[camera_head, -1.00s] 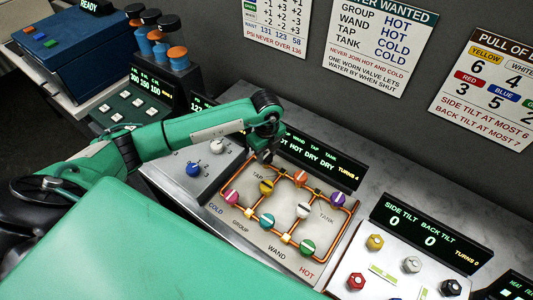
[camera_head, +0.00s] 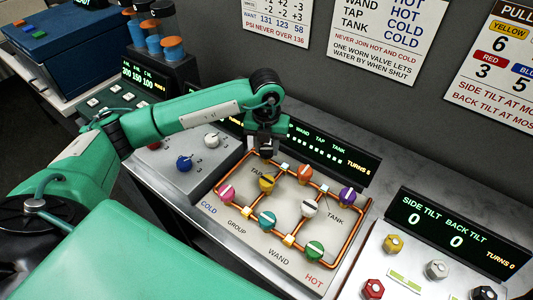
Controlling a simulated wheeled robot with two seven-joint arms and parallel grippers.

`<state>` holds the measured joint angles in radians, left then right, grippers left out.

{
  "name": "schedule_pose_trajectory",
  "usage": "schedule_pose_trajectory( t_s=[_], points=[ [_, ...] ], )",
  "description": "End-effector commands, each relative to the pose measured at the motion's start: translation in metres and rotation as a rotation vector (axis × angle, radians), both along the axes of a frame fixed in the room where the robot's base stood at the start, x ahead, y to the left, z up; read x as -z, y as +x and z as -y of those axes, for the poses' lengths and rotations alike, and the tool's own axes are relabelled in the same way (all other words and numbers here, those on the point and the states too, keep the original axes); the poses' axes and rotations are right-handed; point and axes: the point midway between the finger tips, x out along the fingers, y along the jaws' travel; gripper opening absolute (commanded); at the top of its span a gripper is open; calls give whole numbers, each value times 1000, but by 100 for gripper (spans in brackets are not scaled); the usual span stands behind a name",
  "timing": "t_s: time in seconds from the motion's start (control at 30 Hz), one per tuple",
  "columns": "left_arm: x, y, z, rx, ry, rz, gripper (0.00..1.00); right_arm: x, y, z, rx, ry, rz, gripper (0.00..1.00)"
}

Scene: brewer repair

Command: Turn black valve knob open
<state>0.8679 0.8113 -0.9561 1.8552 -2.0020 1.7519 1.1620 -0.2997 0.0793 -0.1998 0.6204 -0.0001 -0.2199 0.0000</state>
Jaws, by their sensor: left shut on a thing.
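The valve panel (camera_head: 225,222) has copper pipes (camera_head: 370,212) and coloured knobs: yellow (camera_head: 267,183), orange (camera_head: 304,174), purple (camera_head: 346,196), white (camera_head: 309,208), teal (camera_head: 267,220), pink (camera_head: 226,193) and green (camera_head: 315,249). My left gripper (camera_head: 265,153) points down at the panel's back left corner, behind the yellow knob. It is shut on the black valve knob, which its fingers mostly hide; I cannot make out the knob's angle. My right gripper is out of view.
A display (camera_head: 335,156) stands behind the valves, showing a row of small marks and a turns count. A panel with blue (camera_head: 184,163) and white knobs is to the left. A tilt display (camera_head: 455,236) and more knobs are to the right. Signs hang on the wall.

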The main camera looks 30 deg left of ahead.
Motion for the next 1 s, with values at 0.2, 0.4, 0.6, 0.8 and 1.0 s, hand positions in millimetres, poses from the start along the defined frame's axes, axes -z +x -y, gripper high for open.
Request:
schedule_pose_trajectory(
  t_s=[0.2,0.4,0.6,0.8,1.0],
  points=[
    [5,1,-1,204,1,4,13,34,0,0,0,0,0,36],
    [4,1,-1,377,1,4,13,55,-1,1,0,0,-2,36],
    [3,1,0,513,0,4,13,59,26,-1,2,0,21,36],
    [1,1,-1,603,1,3,13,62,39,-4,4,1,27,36],
    [0,1,-1,645,1,3,13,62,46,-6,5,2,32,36]
  ],
)
